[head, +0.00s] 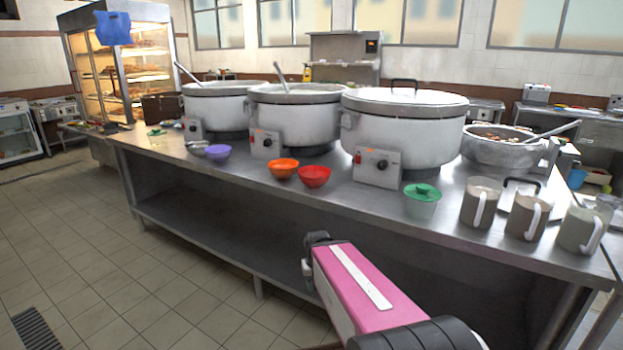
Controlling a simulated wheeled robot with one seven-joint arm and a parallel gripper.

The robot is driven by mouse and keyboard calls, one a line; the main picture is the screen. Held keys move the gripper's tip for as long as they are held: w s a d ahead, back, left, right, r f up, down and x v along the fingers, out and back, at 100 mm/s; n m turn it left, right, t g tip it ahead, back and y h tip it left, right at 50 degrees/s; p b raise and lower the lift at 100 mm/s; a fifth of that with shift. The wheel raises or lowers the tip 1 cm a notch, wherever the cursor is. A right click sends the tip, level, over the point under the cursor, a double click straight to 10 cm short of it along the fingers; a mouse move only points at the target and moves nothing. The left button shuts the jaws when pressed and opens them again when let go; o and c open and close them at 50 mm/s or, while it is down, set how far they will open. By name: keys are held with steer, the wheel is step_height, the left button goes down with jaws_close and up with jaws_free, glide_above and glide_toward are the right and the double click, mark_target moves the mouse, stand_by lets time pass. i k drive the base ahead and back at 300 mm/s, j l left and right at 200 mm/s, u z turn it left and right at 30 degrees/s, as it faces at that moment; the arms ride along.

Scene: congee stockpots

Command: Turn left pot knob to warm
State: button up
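Three big white-sided stockpots stand in a row on the steel counter. The left pot (217,108) is farthest back, with a ladle handle out of its top. Its control box (193,129) faces the front left; its knob is too small to read. The middle pot (297,118) has a control box (265,143) with a dark knob. The right pot (405,128) is lidded, and its control box (377,166) shows a knob. My pink arm reaches in from the bottom right, its dark far end in front of the counter, apart from all pots. I cannot make out gripper fingers there.
Purple (217,152), orange (283,168) and red (314,176) bowls sit along the counter's front edge. The tiled floor (120,260) at left is clear.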

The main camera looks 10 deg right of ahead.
mark_target(383, 165)
steer(key=l+z, duration=0.2)
steer(key=j+z, duration=0.7)
steer(key=z, duration=0.5)
steer(key=i+l+u, duration=0.15)
steer(key=l+u, duration=0.15)
steer(key=l, duration=0.1)
